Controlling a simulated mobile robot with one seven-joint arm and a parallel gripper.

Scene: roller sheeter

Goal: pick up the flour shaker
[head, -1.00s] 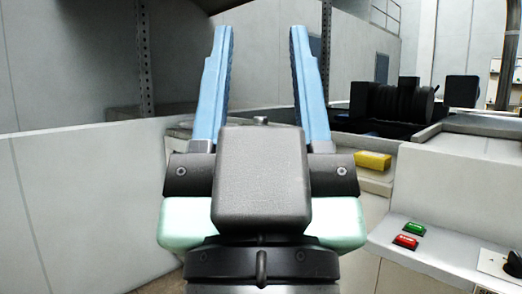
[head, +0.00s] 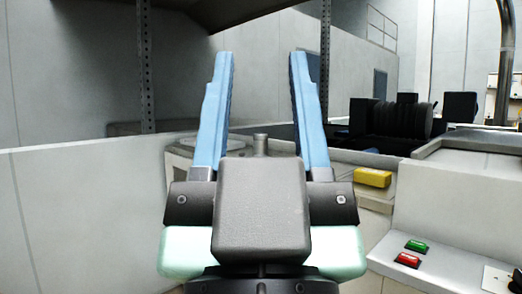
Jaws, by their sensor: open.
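My gripper (head: 261,54) is in the middle of the head view, with its two blue fingers upright and wide apart. Nothing is held between them. A small grey knob-like top (head: 260,144) shows low between the fingers, just above the dark gripper body, which hides whatever is below it. It may be the top of the flour shaker, but I cannot tell. No other flour shaker can be made out.
A pale wall panel (head: 85,205) stands at left. A yellow block (head: 372,177) sits on a ledge at right. Nearer are a green button (head: 416,246) and a red button (head: 407,260) on a light panel. Dark machinery (head: 400,119) stands behind.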

